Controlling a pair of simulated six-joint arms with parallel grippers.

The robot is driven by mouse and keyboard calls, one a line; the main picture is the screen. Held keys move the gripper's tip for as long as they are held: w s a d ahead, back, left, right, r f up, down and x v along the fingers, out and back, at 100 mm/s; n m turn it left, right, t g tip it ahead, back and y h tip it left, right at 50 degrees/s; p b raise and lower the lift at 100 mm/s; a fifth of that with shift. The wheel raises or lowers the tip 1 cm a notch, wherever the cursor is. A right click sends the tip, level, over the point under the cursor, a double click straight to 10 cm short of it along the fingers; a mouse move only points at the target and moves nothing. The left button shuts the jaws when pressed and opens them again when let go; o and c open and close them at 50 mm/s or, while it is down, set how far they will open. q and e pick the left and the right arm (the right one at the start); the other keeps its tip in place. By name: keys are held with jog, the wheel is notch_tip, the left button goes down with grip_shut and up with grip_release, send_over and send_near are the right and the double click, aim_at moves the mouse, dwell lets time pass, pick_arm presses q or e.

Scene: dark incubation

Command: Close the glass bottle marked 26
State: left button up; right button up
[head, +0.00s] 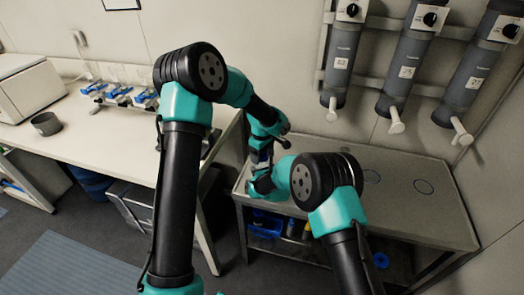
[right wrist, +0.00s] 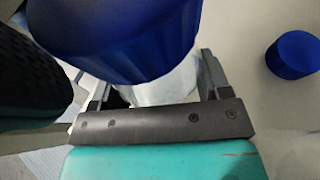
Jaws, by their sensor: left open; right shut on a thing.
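In the right wrist view a clear glass bottle (right wrist: 170,88) stands between the fingers of my right gripper (right wrist: 153,84), which is shut on it. A large blue cap (right wrist: 130,35) is over the bottle's top; whether it is screwed down cannot be told. The mark 26 is not visible. In the head view my right gripper (head: 260,178) is low over the grey bench, and my left gripper (head: 264,148) is open just above it. The bottle is mostly hidden there by my arms. A second blue cap (right wrist: 292,55) lies on the bench, apart from the bottle.
The grey bench (head: 410,205) has free room on its right, with ring marks. Several dark cylinders with taps (head: 398,75) hang on the wall above it. A white table (head: 100,140) at left holds blue-based glassware (head: 118,92) and a dark bowl (head: 46,123).

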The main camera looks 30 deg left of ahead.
pick_arm(q)
jog(key=c, duration=0.9)
jog(key=m, duration=0.6)
jog(key=shift+m, duration=0.3)
jog(key=o, duration=1)
